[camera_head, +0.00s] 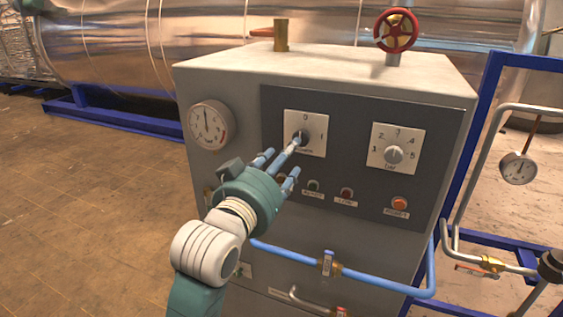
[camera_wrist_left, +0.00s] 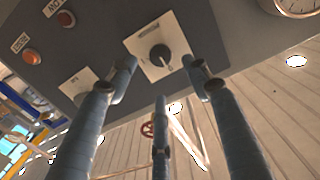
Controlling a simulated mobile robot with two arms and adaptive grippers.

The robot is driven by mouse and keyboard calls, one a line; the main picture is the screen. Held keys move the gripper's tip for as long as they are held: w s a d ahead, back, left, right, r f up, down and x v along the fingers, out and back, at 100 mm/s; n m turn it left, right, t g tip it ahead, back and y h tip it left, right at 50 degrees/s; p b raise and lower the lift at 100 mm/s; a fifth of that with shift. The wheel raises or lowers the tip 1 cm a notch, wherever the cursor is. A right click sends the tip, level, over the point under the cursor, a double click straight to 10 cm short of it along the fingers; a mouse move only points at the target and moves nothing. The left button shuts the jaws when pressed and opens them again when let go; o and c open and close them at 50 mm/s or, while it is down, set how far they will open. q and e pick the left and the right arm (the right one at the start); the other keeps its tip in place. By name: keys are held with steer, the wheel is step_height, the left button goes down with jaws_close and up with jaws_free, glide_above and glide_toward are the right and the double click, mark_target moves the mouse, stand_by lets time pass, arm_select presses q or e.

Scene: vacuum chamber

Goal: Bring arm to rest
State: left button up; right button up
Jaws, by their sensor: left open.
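My left gripper (camera_head: 286,156) reaches from the lower left toward the front panel of a grey control box (camera_head: 226,88). Its three blue fingers are spread and hold nothing. A black rotary knob (camera_head: 301,138) on a white plate marked 0 and 1 is straight ahead of the fingers. In the head view one fingertip overlaps the knob. In the left wrist view the knob (camera_wrist_left: 160,54) shows clear between the spread fingers (camera_wrist_left: 166,82), with its white pointer visible. I cannot tell whether any fingertip touches it. My right gripper is in neither view.
A red valve wheel (camera_head: 396,30) tops the box. A blue pipe (camera_head: 375,283) crosses the front below the gripper. The brown floor (camera_head: 95,200) at left is clear.

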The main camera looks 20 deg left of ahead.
arm_select(q)
steer(key=shift+s, duration=0.7)
